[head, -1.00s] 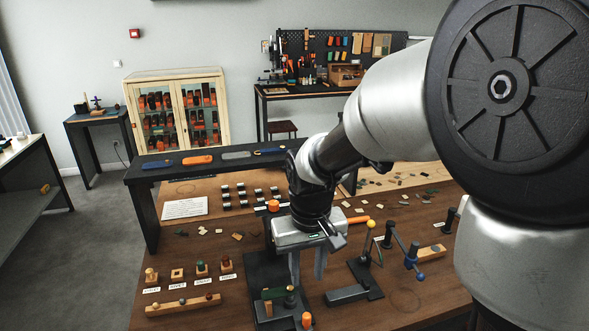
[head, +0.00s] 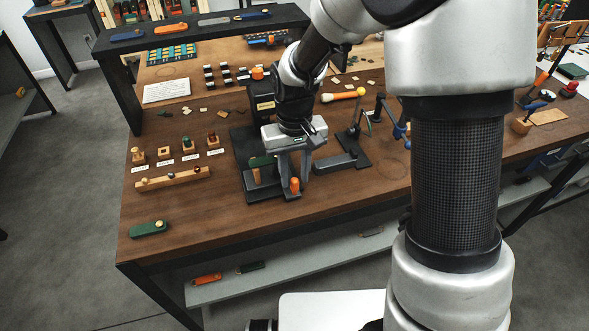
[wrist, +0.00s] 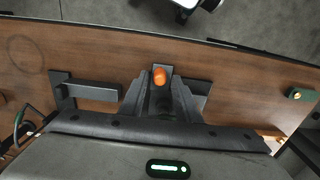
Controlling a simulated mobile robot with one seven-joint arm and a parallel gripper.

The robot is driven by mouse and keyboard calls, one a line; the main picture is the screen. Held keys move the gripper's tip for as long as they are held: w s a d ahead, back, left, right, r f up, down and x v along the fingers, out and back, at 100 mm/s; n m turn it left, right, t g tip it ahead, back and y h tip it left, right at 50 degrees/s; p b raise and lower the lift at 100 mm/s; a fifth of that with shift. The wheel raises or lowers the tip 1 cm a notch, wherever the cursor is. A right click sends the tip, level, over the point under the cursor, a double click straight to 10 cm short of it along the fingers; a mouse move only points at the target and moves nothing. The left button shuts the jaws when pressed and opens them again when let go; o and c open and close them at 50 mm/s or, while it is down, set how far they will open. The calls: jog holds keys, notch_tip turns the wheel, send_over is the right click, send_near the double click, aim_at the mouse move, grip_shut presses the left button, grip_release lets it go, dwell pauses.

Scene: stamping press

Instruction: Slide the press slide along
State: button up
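The stamping press has a dark base (head: 238,150), a black column with a small label (head: 264,104) and an orange knob on top (head: 257,73). A grey slide (head: 292,196) with an upright orange knob (head: 295,184) sticks out at its front. The slide (wrist: 163,68) and its knob (wrist: 160,76) also show in the wrist view. My gripper (head: 294,178) points down over the front of the press. Its fingers are apart, one on each side of the slide near the knob (wrist: 159,88). I cannot tell whether they touch it. My gripper hides much of the press.
A grey bar on a dark stand (head: 335,162) lies right of the press. A wooden rail (head: 172,179) and several small labelled stamps stand to the left. A green block (head: 148,228) lies at the front left. The tabletop before the press is clear.

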jog(key=shift+f+b, duration=0.3)
jog(key=shift+f, duration=0.45)
grip_shut()
jog(key=shift+w+a+r+p, duration=0.1)
jog(key=shift+w+a+p, duration=0.4)
jog(key=shift+w, duration=1.6)
jog(key=shift+w+a+r+p, duration=0.1)
jog(key=shift+w+a+p, duration=0.4)
jog(key=shift+w, duration=1.6)
jog(key=shift+w+a+p, duration=0.25)
jog(key=shift+w+a, duration=0.5)
jog(key=shift+w, duration=1.35)
jog(key=shift+o, duration=1.2)
grip_release()
jog(key=shift+f, duration=0.1)
